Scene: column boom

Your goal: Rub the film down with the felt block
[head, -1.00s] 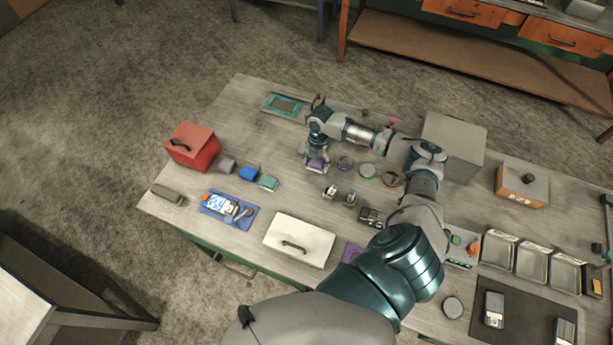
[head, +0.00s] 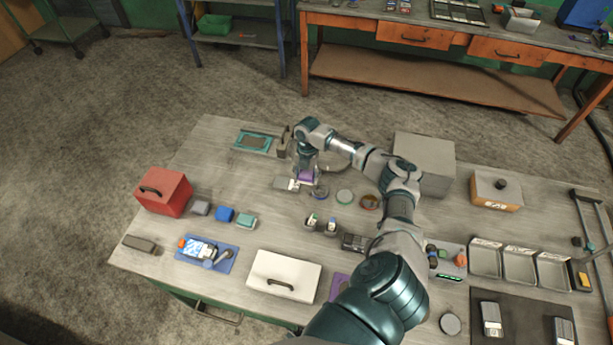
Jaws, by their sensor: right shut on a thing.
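My right gripper (head: 306,167) is shut on a small purple block, apparently the felt block (head: 307,176), near the back of the table. A flat grey plate (head: 284,183) with a small white patch (head: 294,185) lies just left of the block. I cannot make out the film, or whether the block touches the plate. A phone-like piece (head: 198,249) with a lit blue-and-white face lies on a blue mat (head: 222,265) at the front left. My left gripper is not in view.
A teal-framed tray (head: 237,141) is behind left, and a grey box (head: 425,160) stands right. A red box (head: 163,193) and a white lidded box (head: 284,277) stand nearer. The tabletop left of the plate is mostly clear.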

